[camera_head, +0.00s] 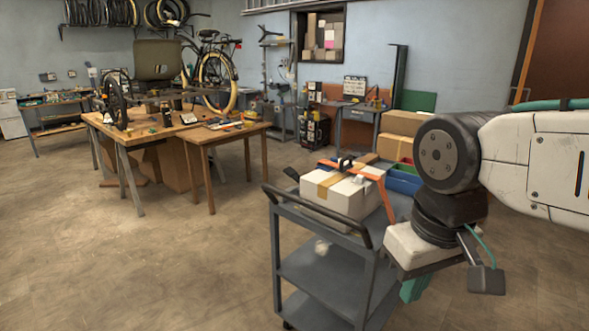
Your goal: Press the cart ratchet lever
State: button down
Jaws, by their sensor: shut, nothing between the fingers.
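My gripper (414,289), with teal fingers, points down to the right of the cart, apart from the lever and lower in the picture. It is shut and empty, and its tips are partly hidden.
Blue bins (403,180) and cardboard boxes (402,124) are behind the cart, close to my arm. The floor (150,260) at front left is clear.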

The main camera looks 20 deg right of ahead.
aim_at(291, 172)
jog(key=z, duration=0.4)
jog(key=i, duration=1.4)
jog(key=u, duration=0.3)
